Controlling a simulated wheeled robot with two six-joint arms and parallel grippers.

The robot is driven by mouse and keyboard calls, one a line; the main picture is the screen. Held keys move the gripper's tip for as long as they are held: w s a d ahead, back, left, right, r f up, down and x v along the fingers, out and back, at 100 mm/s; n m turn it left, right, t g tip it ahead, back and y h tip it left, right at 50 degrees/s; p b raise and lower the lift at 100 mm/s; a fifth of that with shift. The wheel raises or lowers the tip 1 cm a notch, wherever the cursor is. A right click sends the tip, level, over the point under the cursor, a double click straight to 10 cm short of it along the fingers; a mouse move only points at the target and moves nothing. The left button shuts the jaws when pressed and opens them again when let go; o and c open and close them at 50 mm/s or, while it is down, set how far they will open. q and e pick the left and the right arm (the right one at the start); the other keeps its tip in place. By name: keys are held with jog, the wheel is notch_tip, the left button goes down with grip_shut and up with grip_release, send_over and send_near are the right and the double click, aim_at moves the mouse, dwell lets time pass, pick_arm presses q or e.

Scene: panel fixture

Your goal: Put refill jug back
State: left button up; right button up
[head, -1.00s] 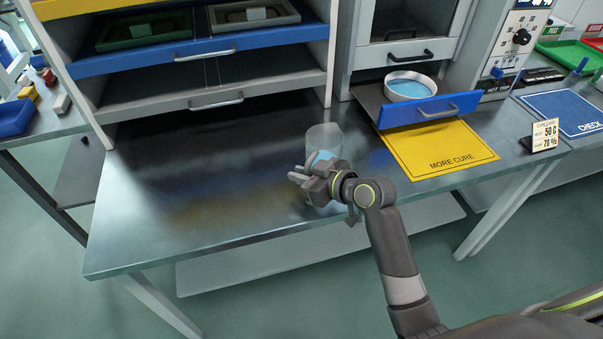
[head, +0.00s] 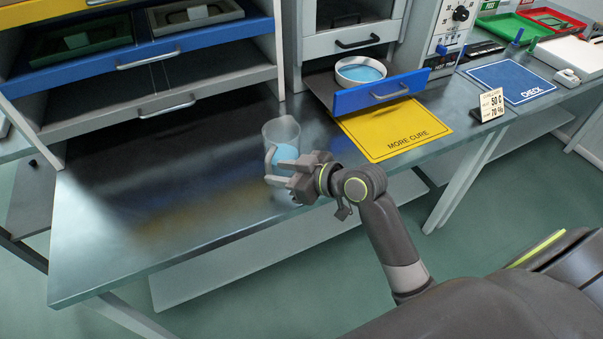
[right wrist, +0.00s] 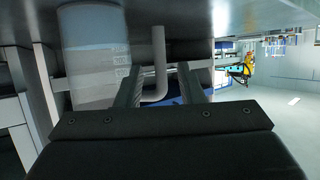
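The refill jug (head: 283,133) is a clear upright jug with pale blue liquid in it. It stands on the metal bench in the head view, left of the yellow mat; my gripper hides part of its lower side. In the right wrist view the jug (right wrist: 92,55) shows large at upper left, with its bent handle (right wrist: 158,62). My right gripper (head: 270,168) is at the jug. In the right wrist view its two fingers (right wrist: 159,88) stand apart on either side of the handle, with gaps visible. My left gripper is not in view.
A yellow MORE CURE mat (head: 393,128) lies right of the jug. Above it a blue-fronted drawer (head: 385,92) is open with a round dish (head: 360,72) of blue liquid. A small sign (head: 491,106) stands farther right. The bench left of the jug (head: 150,190) is clear.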

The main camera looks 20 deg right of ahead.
jog(key=v, duration=0.6)
dwell(0.4)
